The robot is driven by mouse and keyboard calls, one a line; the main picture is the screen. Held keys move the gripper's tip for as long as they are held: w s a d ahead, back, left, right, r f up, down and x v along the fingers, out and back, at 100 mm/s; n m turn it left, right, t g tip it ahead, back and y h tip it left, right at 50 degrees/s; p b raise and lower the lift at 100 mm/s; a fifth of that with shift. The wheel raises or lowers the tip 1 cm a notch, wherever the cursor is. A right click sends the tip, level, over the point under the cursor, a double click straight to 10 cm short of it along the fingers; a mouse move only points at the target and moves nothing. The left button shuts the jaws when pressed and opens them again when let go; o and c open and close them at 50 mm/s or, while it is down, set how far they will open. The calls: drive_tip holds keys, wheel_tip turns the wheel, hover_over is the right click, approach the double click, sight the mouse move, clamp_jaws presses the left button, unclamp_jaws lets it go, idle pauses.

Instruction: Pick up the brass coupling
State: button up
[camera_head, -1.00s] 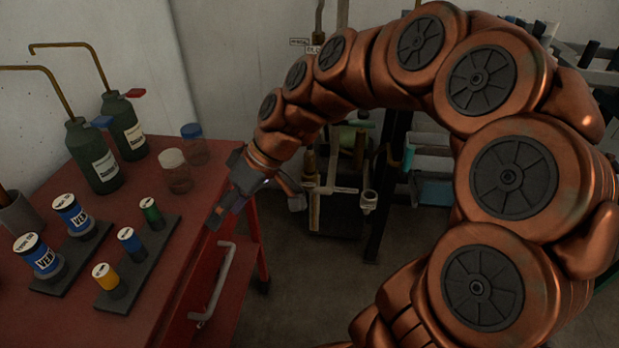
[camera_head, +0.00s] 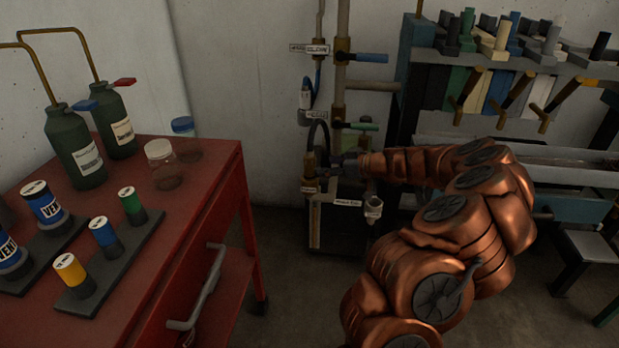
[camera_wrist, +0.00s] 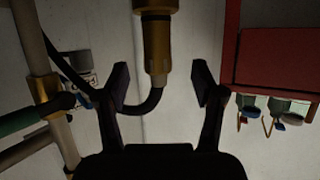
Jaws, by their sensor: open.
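The brass coupling (camera_wrist: 157,45) hangs in the upper middle of the wrist view, which looks upside down. A black hose joins its lower end there. In the head view, what looks like the same brass coupling (camera_head: 309,165) is at the end of the black hose, beside the pipework at the back. My gripper (camera_wrist: 159,82) is open, with one finger on each side of the coupling's line and gaps on both sides. In the head view, my gripper (camera_head: 330,172) points left, just right of the coupling. I cannot tell how deep the coupling sits between the fingers.
A red cabinet (camera_head: 240,190) with bottles and jars stands at left. Vertical pipes (camera_head: 341,80) with valve handles rise behind my gripper. A rack (camera_head: 470,60) of tools is at right. Open floor lies between the cabinet and my arm.

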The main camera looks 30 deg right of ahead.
sight(310, 165)
drive_tip(key=shift+x, duration=3.8)
drive_tip(key=shift+w+d+r, duration=0.1)
drive_tip(key=shift+d+r, duration=0.05)
drive_tip(key=shift+c, duration=0.3)
clamp_jaws()
